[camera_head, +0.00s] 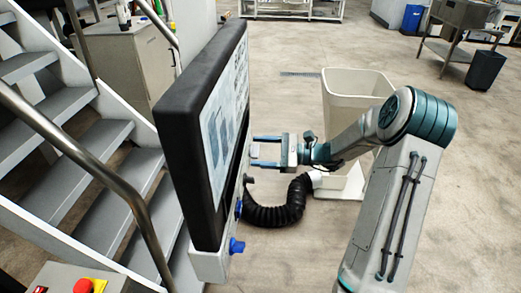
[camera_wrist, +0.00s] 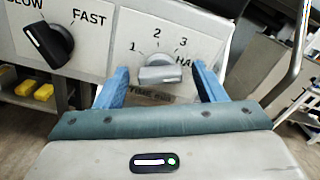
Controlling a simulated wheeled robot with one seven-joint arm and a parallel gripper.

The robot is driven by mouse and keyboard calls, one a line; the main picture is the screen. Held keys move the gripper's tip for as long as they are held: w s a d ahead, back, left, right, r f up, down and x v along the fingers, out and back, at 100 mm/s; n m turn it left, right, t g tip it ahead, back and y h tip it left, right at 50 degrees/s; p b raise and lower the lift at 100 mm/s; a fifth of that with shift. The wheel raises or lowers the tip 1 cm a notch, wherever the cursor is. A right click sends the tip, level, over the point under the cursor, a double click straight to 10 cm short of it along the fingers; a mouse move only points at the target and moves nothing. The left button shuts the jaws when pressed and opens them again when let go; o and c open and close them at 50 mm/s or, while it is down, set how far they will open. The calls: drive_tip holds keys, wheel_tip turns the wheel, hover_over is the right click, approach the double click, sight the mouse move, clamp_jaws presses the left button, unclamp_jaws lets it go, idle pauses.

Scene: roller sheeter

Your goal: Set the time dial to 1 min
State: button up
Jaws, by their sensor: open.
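The time dial (camera_wrist: 160,74) is a grey knob on a light panel in the wrist view, marked 1, 2, 3 and a partly hidden word starting "HA". Its grip bar lies roughly level; I cannot tell clearly which end is the pointer. My gripper (camera_wrist: 161,68) is open, with one blue finger on each side of the knob. The fingers look apart from it.
A black SLOW/FAST knob (camera_wrist: 48,44) sits left of the dial. In the head view, a black ribbed hose (camera_head: 275,213) hangs below my gripper and a pale bin (camera_head: 350,95) stands behind. Metal stairs (camera_head: 85,150) are at left.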

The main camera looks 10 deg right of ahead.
drive_tip(key=shift+a, duration=0.2)
drive_tip(key=c, duration=1)
